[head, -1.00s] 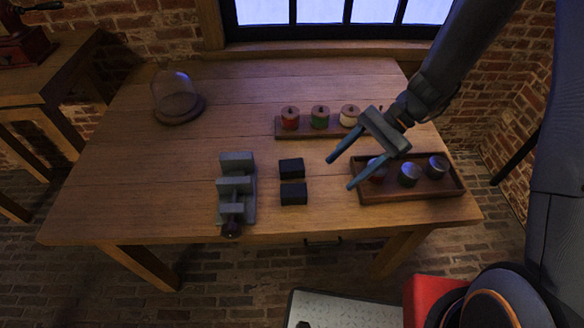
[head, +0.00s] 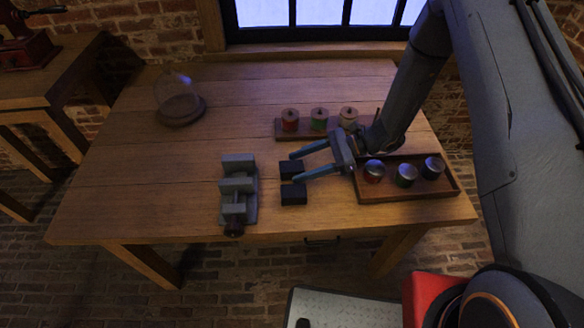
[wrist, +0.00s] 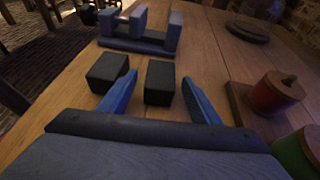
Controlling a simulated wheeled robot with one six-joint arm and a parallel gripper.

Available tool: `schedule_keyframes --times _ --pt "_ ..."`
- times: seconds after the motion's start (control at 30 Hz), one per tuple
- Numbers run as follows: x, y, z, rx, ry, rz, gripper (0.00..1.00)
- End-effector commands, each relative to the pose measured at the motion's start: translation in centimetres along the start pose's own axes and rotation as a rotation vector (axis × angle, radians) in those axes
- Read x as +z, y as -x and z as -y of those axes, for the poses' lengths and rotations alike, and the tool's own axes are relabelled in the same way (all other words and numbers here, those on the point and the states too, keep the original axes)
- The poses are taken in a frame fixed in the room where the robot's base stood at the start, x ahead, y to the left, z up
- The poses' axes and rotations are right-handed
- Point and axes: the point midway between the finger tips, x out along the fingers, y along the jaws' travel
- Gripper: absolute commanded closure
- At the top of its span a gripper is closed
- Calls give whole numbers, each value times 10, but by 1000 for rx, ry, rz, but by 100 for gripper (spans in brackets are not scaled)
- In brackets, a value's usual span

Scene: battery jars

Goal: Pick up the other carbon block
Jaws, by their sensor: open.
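Two black carbon blocks lie on the wooden table, a far one (head: 288,168) and a near one (head: 293,195). My gripper (head: 294,167) is open and points left, its two fingers spread on either side of the far block. In the wrist view the far block (wrist: 160,82) stands between the fingertips, with nothing gripped. The near block (wrist: 108,72) sits just outside the left finger, which overlaps its edge in the picture. Whether the fingers are above or level with the far block, I cannot tell clearly.
A grey vise (head: 238,190) stands left of the blocks. A rack with three spools (head: 318,122) is behind my gripper, and a wooden tray (head: 410,195) with three metal-topped jars is to the right. A glass dome (head: 178,100) stands at the back left.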

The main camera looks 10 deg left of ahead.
Motion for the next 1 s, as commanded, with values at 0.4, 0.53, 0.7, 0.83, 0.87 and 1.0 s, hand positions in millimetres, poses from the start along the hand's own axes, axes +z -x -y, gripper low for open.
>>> schedule_keyframes --times 0.4,0.53,0.7,0.83,0.87,1.0 --pt "1 -32 0 1 0 0 42" --pt "1 -31 0 1 0 0 46" --pt "1 -31 0 1 0 0 74" --pt "2 -31 0 1 0 0 92" --pt "2 -31 0 1 0 0 92" --pt "2 -31 0 1 0 0 92"
